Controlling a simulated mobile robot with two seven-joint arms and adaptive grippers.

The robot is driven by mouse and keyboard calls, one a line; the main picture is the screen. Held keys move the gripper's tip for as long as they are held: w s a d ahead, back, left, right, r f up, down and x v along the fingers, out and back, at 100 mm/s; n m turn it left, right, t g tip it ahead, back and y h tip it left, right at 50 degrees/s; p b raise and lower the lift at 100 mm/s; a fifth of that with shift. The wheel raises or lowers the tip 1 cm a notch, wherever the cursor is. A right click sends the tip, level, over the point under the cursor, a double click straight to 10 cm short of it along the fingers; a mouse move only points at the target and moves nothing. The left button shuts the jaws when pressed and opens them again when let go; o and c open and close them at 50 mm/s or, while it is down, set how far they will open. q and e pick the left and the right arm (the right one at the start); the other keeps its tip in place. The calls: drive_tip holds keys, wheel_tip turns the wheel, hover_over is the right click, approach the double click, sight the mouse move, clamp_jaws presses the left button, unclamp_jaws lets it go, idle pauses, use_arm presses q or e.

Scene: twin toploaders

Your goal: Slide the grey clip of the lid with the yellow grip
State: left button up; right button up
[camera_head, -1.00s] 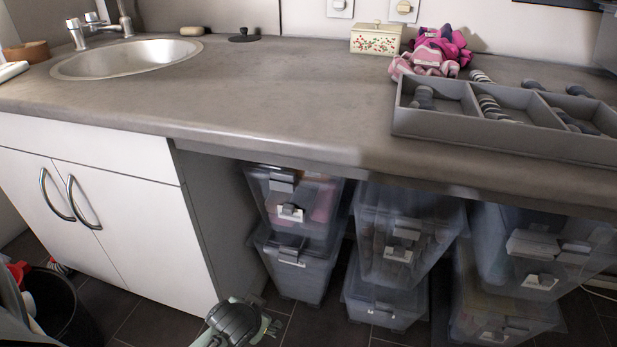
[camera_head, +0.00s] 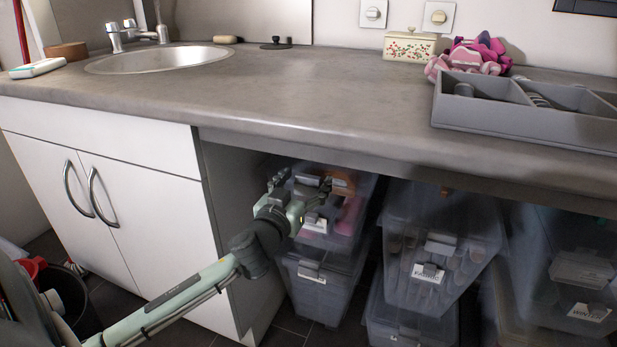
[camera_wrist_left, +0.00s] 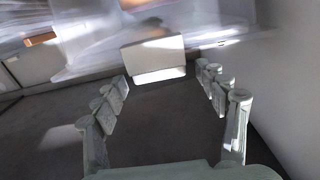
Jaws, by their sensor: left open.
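My left gripper (camera_head: 302,183) is open and empty in front of the upper left clear box (camera_head: 345,228) under the counter. A pale grey clip (camera_head: 308,179) on this box shows between and behind the fingers. In the left wrist view, a pale grey block (camera_wrist_left: 153,55), probably this clip, sits just beyond the open fingertips (camera_wrist_left: 163,82), with no contact visible. An orange piece (camera_head: 341,183) shows at the box's top; I cannot tell whether it is a grip. No clearly yellow grip shows. The lid is mostly hidden by the gripper and the counter's shadow.
Stacked clear boxes stand to the right, including the upper middle one (camera_head: 440,250) and the upper right one (camera_head: 575,265). The counter (camera_head: 300,95) overhangs them closely. A white cabinet (camera_head: 140,220) stands left. Dark floor lies in front.

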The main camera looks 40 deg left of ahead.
sight(307, 179)
use_arm(q)
drive_tip(key=shift+x, duration=0.9)
drive_tip(key=shift+c, duration=0.6)
clamp_jaws()
drive_tip(key=shift+x, duration=1)
drive_tip(key=shift+o, duration=0.6)
unclamp_jaws()
